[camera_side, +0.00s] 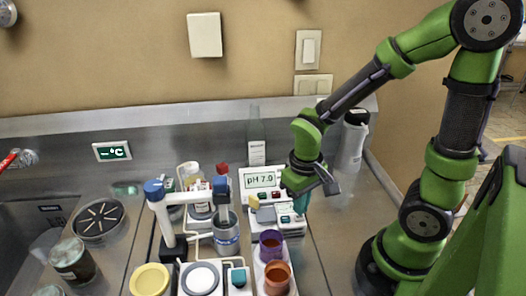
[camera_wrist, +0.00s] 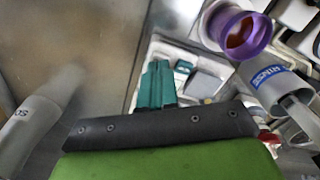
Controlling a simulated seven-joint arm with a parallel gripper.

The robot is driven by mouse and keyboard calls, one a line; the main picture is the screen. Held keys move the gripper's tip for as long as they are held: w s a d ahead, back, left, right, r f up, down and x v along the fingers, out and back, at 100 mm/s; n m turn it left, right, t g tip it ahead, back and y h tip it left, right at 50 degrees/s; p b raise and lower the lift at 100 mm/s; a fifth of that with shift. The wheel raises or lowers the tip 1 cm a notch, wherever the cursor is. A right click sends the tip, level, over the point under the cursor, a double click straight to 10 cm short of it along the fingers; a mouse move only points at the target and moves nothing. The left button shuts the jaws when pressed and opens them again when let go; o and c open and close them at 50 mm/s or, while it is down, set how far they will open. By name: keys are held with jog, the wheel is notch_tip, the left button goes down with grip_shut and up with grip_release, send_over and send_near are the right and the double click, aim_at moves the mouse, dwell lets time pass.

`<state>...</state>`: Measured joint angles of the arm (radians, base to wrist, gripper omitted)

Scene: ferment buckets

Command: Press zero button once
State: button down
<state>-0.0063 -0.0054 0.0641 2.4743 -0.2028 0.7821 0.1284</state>
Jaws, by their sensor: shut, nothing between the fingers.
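A white meter (camera_side: 262,181) in the side view has a display reading "pH 7.0". A low white unit with small keys (camera_side: 291,224) sits in front of it; their labels are too small to read, so I cannot tell which one is zero. My gripper (camera_side: 301,204) points down over this unit, its teal fingers shut and empty. In the wrist view the teal fingers (camera_wrist: 156,84) are together, beside a white unit with a grey plate (camera_wrist: 204,86) and a small teal key (camera_wrist: 183,67). I cannot tell whether the fingertips touch anything.
A purple cup (camera_side: 271,245) and an orange-brown cup (camera_side: 278,277) stand in front of the unit. A grey labelled cylinder (camera_side: 227,238) and a white stand with a blue knob (camera_side: 154,188) are to the left. A clear bottle (camera_side: 256,150) stands behind. Bare steel lies to the right.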

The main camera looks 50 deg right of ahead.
aim_at(298, 217)
jog(key=shift+f, duration=1.05)
dwell(0.4)
jog(key=shift+r, duration=3.05)
jog(key=shift+w+a+r, duration=0.1)
jog(key=shift+a+r, duration=0.1)
notch_tip(298, 217, up, 12)
jog(key=a+m+t+y, duration=0.1)
jog(key=t+y, duration=0.1)
jog(key=t, duration=0.4)
jog(key=shift+s+t, duration=0.2)
jog(key=shift+t, duration=0.2)
jog(key=shift+a+r, duration=0.1)
